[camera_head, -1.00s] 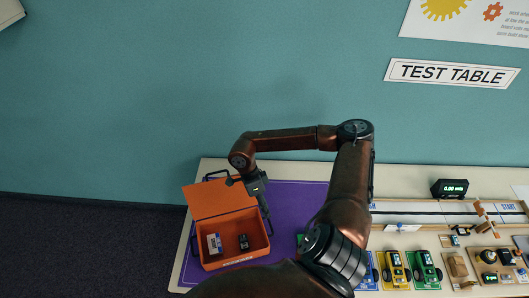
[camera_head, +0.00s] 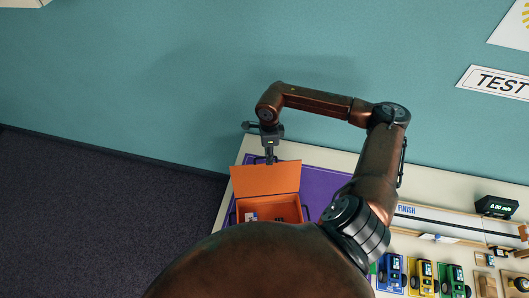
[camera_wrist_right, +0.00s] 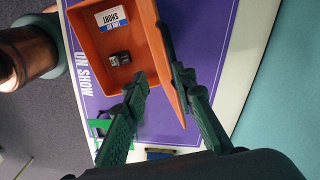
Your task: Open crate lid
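The orange crate (camera_head: 290,201) sits on the purple mat with its lid (camera_head: 265,180) raised at the back, so the inside shows. In the right wrist view the crate (camera_wrist_right: 92,45) is open, and the lid (camera_wrist_right: 174,92) shows nearly edge-on as a thin orange strip. My right gripper (camera_head: 270,158) is at the lid's top edge in the head view. In the right wrist view its two fingers (camera_wrist_right: 152,62) are apart, with the lid's strip between them; I cannot tell whether either touches it. My left gripper is not in view.
The crate holds a white and blue card (camera_wrist_right: 111,19) and a small dark block (camera_wrist_right: 120,59). The purple mat (camera_head: 318,186) is bare right of the crate. Toy cars (camera_head: 421,276) and a track (camera_head: 440,224) lie further right. The wall is behind the table.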

